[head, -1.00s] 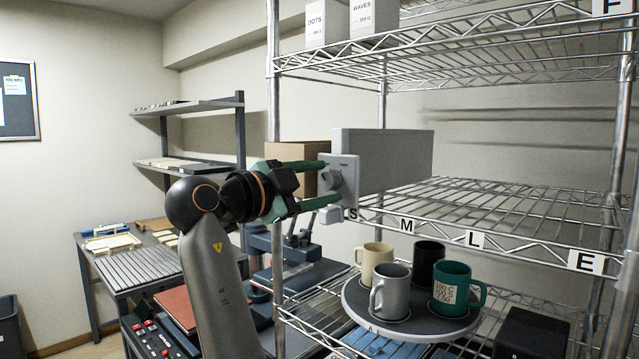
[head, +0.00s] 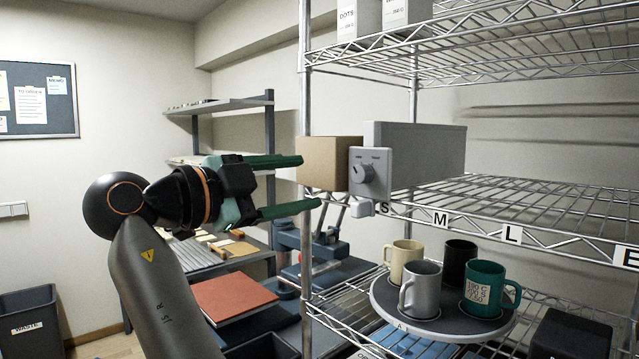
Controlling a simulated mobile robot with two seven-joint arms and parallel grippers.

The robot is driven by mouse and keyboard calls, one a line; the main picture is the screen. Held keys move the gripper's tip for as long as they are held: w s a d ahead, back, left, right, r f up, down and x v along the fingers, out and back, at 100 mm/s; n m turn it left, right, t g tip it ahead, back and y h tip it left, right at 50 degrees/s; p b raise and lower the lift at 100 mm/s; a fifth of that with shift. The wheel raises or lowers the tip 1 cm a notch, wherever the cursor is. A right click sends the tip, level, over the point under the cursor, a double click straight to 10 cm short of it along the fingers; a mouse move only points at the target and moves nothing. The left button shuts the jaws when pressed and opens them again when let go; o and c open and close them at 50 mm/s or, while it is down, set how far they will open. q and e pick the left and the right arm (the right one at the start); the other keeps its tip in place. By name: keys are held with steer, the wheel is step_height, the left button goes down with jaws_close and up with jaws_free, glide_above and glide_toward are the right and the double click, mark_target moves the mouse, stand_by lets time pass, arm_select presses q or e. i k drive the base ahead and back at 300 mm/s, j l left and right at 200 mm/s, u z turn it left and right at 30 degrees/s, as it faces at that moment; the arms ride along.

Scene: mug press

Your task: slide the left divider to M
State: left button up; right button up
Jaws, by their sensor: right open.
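The left divider is a grey upright panel (head: 425,152) on the middle wire shelf, with a front plate (head: 381,183) that carries a dark-marked knob (head: 366,173). Its front plate stands at the S label (head: 385,209), left of the M label (head: 441,219) on the shelf's front edge. My right gripper (head: 311,182) is open and empty, its green fingers spread one above the other. It is left of the divider's front plate, with a gap between the fingertips and the knob. My left gripper is not in view.
A cardboard box (head: 325,165) sits left of the divider, behind my upper fingertip. The shelf (head: 520,195) right of the divider is clear. Below, several mugs stand on a round tray (head: 384,300). A shelf post (head: 305,90) rises close to my fingers.

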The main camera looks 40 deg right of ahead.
mark_target(401, 154)
steer(key=k+j, duration=0.1)
steer(key=j, duration=1.4)
